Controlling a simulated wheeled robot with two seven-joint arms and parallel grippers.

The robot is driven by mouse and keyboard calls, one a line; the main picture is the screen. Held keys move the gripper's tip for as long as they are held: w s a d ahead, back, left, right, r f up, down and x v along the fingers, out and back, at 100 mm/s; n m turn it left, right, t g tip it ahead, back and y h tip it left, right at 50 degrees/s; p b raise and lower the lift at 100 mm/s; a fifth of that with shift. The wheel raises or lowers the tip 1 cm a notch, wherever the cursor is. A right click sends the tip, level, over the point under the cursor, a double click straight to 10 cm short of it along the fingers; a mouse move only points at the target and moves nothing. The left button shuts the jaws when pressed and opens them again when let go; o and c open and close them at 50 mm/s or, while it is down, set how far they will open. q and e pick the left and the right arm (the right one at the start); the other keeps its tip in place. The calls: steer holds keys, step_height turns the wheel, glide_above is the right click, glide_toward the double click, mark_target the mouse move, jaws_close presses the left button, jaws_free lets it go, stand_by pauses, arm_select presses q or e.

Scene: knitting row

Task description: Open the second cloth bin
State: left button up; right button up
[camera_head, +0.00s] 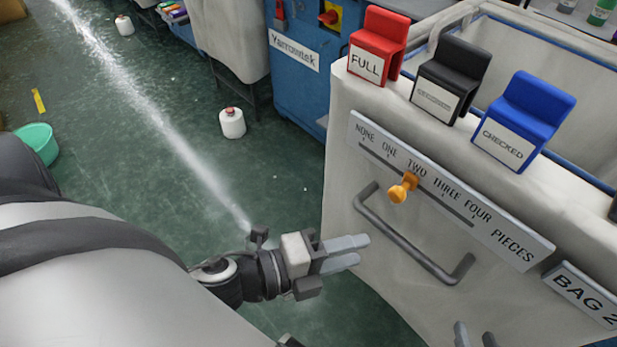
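The cloth bin (355,292) is a pale canvas bin on the right, with a plate reading "BAG 2" (587,293) at its lower right. A grey bar handle (412,243) is fixed to its front. Above the handle, a strip marked NONE to FOUR PIECES (500,235) carries an orange knob (403,187) near TWO. My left gripper (362,250) is just left of and below the handle, apart from it in the picture; its fingers are a little apart and empty. My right gripper (475,338) shows only fingertips at the bottom edge, apart, with nothing seen between them.
Red "FULL" (377,46), black (451,80) and blue "CHECKED" (524,120) clips sit on the bin's front rim. A blue "Yarrowtek" cabinet (298,75) stands behind. A white cone (232,123) and a green bowl (38,143) are on the otherwise largely clear floor.

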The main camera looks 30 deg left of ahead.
arm_select(q)
steer(key=b+v, duration=0.1)
steer(key=v, duration=0.5)
arm_select(e)
steer(key=shift+f, duration=0.1)
arm_select(q)
steer(key=shift+s+a, duration=0.1)
steer(key=shift+s, duration=0.05)
steer(key=w+a+f+n+y+p, duration=0.3)
steer(key=w+n+y, duration=0.25)
steer(key=n, duration=0.85)
steer(key=d+f+n, duration=0.1)
steer(key=n, duration=0.1)
steer(key=d+f+n+g, duration=0.1)
steer(key=n, duration=0.2)
steer(key=d+f+n+g+p, duration=0.1)
steer(key=n, duration=0.2)
steer(key=shift+w+d+f+y, duration=0.1)
steer(key=shift+f+y, duration=0.25)
arm_select(e)
steer(key=shift+d+r, duration=0.2)
steer(key=shift+r, duration=0.4)
steer(key=shift+s, duration=0.1)
